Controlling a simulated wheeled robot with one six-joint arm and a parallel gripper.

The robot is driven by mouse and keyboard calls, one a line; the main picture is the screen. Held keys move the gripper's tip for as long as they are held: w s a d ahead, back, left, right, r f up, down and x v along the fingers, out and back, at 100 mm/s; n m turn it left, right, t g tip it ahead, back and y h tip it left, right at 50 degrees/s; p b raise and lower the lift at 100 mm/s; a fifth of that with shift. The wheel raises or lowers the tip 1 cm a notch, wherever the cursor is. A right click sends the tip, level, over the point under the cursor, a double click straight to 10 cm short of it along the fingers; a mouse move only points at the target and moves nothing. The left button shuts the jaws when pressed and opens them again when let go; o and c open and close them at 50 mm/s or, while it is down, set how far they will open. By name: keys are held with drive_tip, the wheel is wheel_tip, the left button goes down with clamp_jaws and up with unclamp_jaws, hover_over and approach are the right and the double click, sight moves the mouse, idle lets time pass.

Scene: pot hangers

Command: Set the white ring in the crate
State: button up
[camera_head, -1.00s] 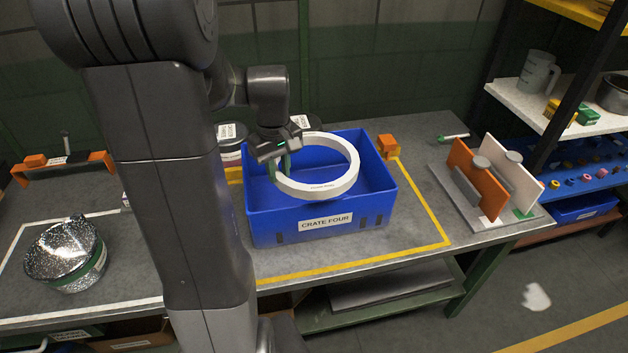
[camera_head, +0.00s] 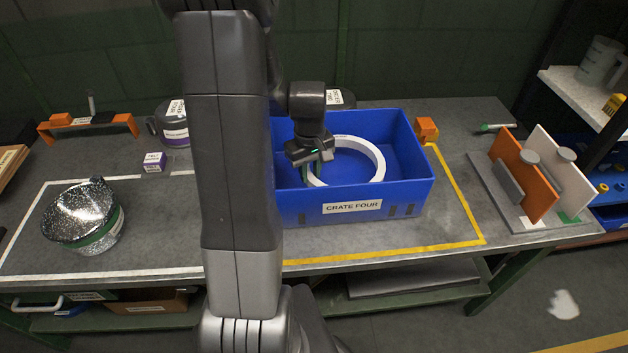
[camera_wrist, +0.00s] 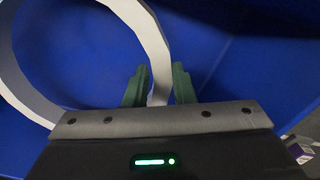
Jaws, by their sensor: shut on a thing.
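The white ring (camera_head: 376,156) is inside the blue crate (camera_head: 405,198), which is labelled "CRATE FOUR", in the head view. My gripper (camera_head: 314,170) reaches down into the left half of the crate, at the ring's left side. In the wrist view, the green fingers of my gripper (camera_wrist: 160,88) are shut on the band of the white ring (camera_wrist: 150,40), with blue crate walls (camera_wrist: 240,60) around it. Whether the ring touches the crate floor cannot be told.
A yellow line (camera_head: 462,205) borders the crate's area on the table. An orange block (camera_head: 426,129) stands behind the crate's right corner. A rack with orange and white boards (camera_head: 525,175) stands right. A glittery pot (camera_head: 84,215) stands left.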

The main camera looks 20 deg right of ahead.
drive_tip(key=shift+f, duration=2)
drive_tip(key=shift+f, duration=0.25)
drive_tip(key=o, duration=1)
drive_tip(key=shift+r, duration=0.1)
wheel_tip(320, 180, up, 12)
drive_tip(key=shift+r, duration=0.15)
